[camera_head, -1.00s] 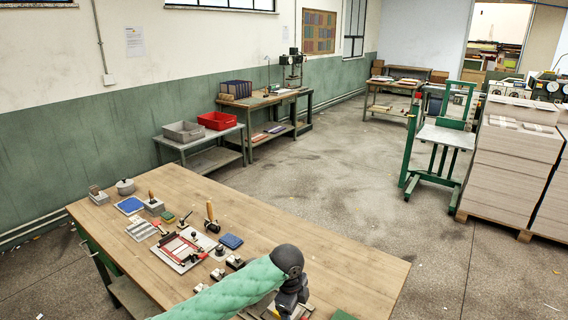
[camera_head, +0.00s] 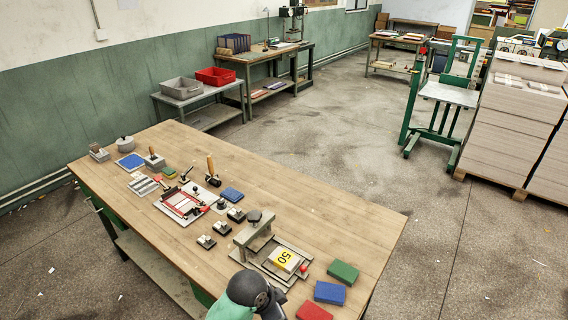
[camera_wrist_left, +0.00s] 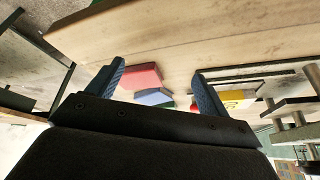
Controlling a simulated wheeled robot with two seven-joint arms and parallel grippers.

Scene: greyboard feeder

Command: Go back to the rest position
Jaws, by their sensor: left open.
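My left gripper (camera_wrist_left: 157,88) is open in the left wrist view, its two blue fingers apart with nothing held between them. Beyond them lie a red block (camera_wrist_left: 140,76) and a blue block (camera_wrist_left: 152,97). In the head view only a dark joint (camera_head: 248,289) and green sleeve of my left arm show at the bottom edge; its fingers are hidden there. The red block (camera_head: 313,312), blue block (camera_head: 330,292) and green block (camera_head: 343,271) lie on the wooden table (camera_head: 330,218). My right gripper is not in view.
A stamping fixture (camera_head: 255,231) holds a piece with a yellow "50" label (camera_head: 283,258) near the arm. Several small tools and a red frame (camera_head: 183,203) cover the table's left half. The table's right part is mostly bare. Stacked board (camera_head: 515,130) stands at right.

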